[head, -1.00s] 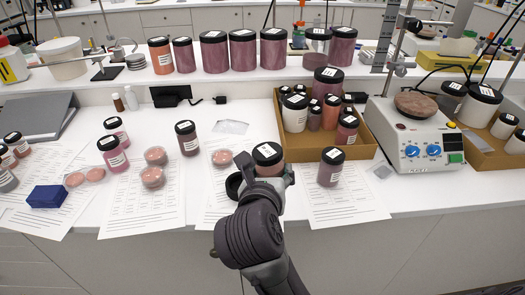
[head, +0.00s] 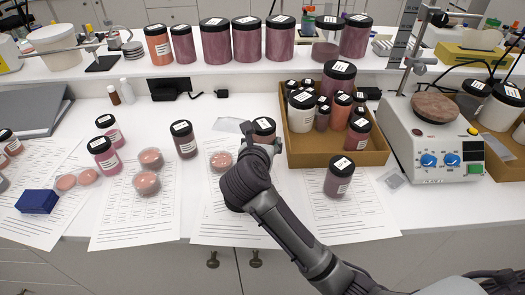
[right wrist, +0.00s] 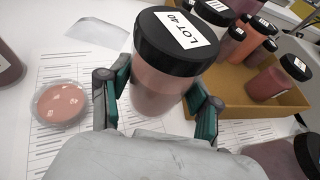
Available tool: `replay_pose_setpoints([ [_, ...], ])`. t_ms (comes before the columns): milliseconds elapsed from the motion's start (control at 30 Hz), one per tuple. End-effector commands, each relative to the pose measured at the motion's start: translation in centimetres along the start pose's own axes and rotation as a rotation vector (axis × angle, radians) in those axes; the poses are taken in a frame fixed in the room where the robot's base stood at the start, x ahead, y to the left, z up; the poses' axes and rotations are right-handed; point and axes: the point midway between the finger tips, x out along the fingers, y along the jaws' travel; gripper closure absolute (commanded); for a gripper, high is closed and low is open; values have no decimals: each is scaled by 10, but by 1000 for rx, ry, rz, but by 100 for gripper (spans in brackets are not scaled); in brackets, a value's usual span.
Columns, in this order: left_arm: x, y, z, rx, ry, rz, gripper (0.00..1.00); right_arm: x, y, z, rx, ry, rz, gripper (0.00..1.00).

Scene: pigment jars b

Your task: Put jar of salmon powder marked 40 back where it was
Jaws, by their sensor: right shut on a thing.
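The salmon powder jar (right wrist: 165,88) has a black lid with a white label reading "LOT 40" in the right wrist view. In the head view this jar (head: 263,126) is just left of the cardboard tray. My right gripper (right wrist: 158,100) is shut on the jar, with one finger on each side of its body. In the head view my right gripper (head: 262,142) partly hides the jar's lower part. I cannot tell whether its base touches the bench. My left gripper is not in view.
The cardboard tray (head: 300,161) holds several jars. A dark jar (head: 338,178) stands in front of it. Pink dishes (head: 220,162) and another jar (head: 184,140) are to the left, among printed sheets. Large jars line the back shelf.

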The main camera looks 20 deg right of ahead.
Motion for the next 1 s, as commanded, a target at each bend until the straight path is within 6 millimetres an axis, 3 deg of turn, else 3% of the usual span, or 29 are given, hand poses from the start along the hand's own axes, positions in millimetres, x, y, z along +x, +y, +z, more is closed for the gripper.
replay_pose_setpoints([
  [133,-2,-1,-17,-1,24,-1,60,9,2,-4,-3,-2,-1,79],
  [267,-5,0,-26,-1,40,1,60,16,1,-22,-7,0,-2,79],
  [433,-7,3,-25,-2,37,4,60,22,2,-37,-1,-2,1,79],
  [767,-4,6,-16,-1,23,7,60,23,2,-42,1,0,1,79],
  [800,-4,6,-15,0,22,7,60,23,2,-42,0,0,1,34],
  [933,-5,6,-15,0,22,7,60,23,2,-41,0,0,1,12],
  [1000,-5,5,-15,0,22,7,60,23,2,-41,-1,0,1,12],
])
